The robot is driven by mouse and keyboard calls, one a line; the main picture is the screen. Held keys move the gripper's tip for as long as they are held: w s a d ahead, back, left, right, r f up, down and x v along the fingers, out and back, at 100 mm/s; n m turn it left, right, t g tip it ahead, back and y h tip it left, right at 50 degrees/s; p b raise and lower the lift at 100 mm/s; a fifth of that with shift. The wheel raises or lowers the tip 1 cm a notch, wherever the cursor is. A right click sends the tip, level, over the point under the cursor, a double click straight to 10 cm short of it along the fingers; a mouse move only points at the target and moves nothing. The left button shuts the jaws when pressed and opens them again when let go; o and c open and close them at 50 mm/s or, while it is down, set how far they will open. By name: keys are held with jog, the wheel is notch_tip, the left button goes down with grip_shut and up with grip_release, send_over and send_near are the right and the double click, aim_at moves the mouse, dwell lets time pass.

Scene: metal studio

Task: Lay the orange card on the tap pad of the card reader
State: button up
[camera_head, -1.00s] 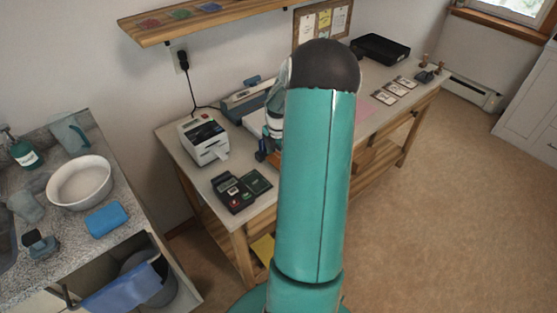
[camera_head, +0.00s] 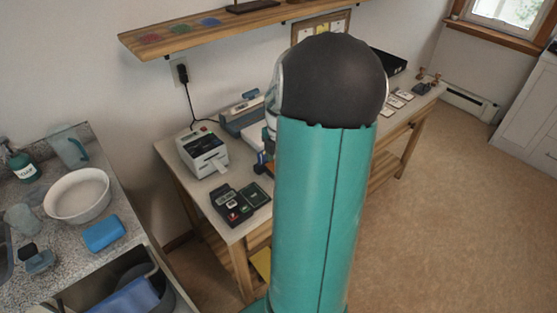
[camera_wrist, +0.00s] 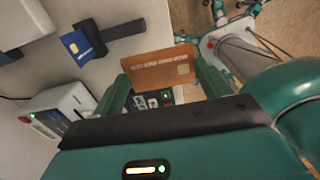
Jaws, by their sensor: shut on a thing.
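In the wrist view, the orange card (camera_wrist: 172,62) is gripped between the two green fingers of my gripper (camera_wrist: 160,74). Its gold chip and a line of print face the camera. The card reader (camera_wrist: 166,97) shows just below the card, partly hidden by it and by the fingers; the card looks held apart from it. In the head view, the card reader (camera_head: 232,207) lies on the bench near its front left corner, with a dark, green-edged tap pad (camera_head: 255,194) on its right.
A white printer (camera_head: 203,151) stands behind the reader. The wrist view shows a blue card (camera_wrist: 77,44) by a black block (camera_wrist: 122,30). Several white cards (camera_head: 398,98) lie at the bench's far right. A counter with a white bowl (camera_head: 77,195) stands at left.

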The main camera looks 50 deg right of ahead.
jog(key=s+a, duration=0.4)
jog(key=a, duration=1)
send_over(254, 195)
jog(key=f, duration=0.8)
jog(key=shift+s+a+f, duration=0.15)
jog(key=shift+a+f, duration=0.05)
jog(key=shift+f, duration=0.2)
jog(key=shift+d+f, duration=0.1)
jog(key=shift+f, duration=1.6)
